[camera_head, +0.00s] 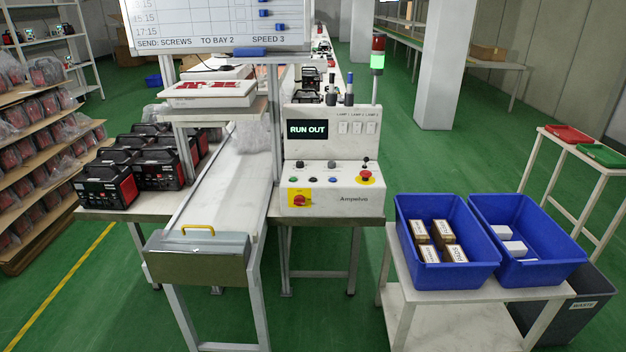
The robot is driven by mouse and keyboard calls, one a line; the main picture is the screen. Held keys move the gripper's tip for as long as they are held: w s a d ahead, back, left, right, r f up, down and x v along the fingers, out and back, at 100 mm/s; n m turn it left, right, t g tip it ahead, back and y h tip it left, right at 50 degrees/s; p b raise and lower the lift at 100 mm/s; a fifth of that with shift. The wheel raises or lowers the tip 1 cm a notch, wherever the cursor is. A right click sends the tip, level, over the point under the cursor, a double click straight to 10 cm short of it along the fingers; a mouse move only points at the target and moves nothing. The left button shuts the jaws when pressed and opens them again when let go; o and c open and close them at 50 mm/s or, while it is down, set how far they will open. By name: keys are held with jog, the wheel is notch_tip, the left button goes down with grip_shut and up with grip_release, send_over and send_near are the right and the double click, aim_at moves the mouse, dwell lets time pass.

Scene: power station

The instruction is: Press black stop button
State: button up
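A white control console (325,150) stands on the bench at the centre of the head view. Its dark screen (307,129) reads "RUN OUT". On its sloped panel, a small dark button that looks black (312,179) sits between a green button (292,180) and a blue button (333,180). Its label is too small to read. Small dark knobs (331,164) sit in a row above. A red mushroom button (365,175) on a yellow disc is at the right. A red rotary switch (299,200) on a yellow plate is on the front. My gripper is not in view.
A conveyor (225,185) with a yellow-handled metal box (197,243) at its end lies left of the console. Blue bins (448,275) stand on a table at the right. A signal tower (377,62) shows green. Green floor is open in front of the console.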

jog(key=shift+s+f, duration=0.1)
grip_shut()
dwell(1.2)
